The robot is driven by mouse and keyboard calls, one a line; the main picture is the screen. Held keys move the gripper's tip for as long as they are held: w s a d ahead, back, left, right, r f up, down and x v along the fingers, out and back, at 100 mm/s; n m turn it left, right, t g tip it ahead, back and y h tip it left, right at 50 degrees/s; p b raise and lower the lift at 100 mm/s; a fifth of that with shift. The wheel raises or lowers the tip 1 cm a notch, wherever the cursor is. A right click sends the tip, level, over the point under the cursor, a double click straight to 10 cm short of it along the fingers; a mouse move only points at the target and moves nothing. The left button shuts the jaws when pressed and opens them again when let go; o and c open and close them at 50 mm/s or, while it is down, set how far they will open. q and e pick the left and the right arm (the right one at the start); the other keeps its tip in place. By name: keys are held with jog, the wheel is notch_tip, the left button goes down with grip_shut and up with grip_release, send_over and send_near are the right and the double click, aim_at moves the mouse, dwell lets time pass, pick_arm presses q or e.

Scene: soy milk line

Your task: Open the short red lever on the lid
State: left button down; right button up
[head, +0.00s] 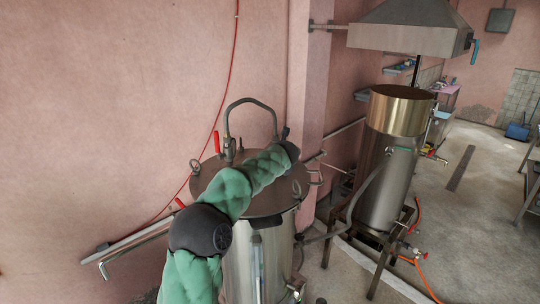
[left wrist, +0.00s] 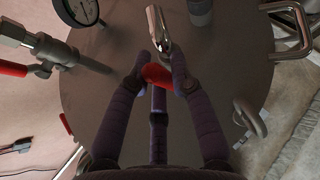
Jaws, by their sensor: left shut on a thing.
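The short red lever (left wrist: 157,75) shows in the left wrist view, attached near a shiny metal fitting (left wrist: 157,28) on the round steel lid (left wrist: 235,50). My left gripper (left wrist: 160,70) is shut on this lever, with one finger on each side of it. In the head view my green left arm reaches up across the lid (head: 208,180) of the steel tank. The arm hides part of the lid, and the gripped lever cannot be made out there. My right gripper is in neither view.
A pressure gauge (left wrist: 78,10) and a pipe valve with a red handle (left wrist: 12,68) are close on the left. A tall red lever (head: 217,142) and a curved pipe (head: 228,112) stand on the lid. A second steel tank (head: 382,175) stands right. A pink wall is behind.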

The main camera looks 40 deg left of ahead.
pick_arm(q)
jog(key=shift+w+d+f+m+g+p, duration=0.1)
jog(key=shift+w+d+m+g+p, duration=0.15)
jog(key=shift+p, duration=0.2)
jog(key=c, duration=1.1)
grip_release()
jog(key=shift+o, duration=0.2)
jog(key=v, duration=1.2)
jog(key=shift+f, duration=0.1)
